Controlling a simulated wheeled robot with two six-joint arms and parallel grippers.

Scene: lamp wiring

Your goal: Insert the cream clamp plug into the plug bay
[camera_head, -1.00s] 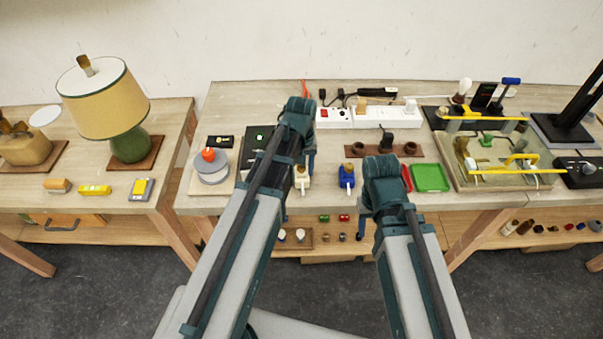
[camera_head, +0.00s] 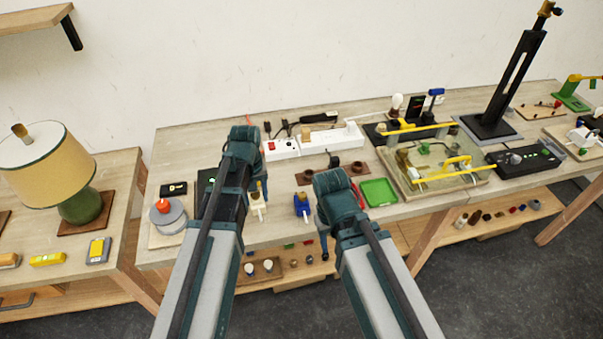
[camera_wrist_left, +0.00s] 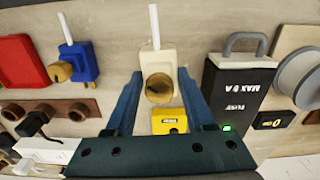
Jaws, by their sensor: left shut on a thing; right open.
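The cream clamp plug (camera_head: 257,206) is at the front of the main table, beside my left forearm. In the left wrist view, the plug (camera_wrist_left: 157,62) has a white prong or cable end pointing up and a round brass part on its face. My left gripper (camera_wrist_left: 159,78) has a teal finger on either side of it and is shut on it. Whether the plug is lifted, I cannot tell. My right gripper (camera_head: 335,205) is open near the green tray; its fingertips are mostly hidden by its own arm. I cannot single out the plug bay.
A blue plug (camera_head: 302,205) stands right of the cream one. A black fuse box (camera_wrist_left: 238,90) with a grey handle is close by. A yellow labelled block (camera_wrist_left: 169,121) lies below the plug. A white power strip (camera_head: 330,138) and brown holder (camera_head: 305,178) are behind; a green tray (camera_head: 379,192) is right.

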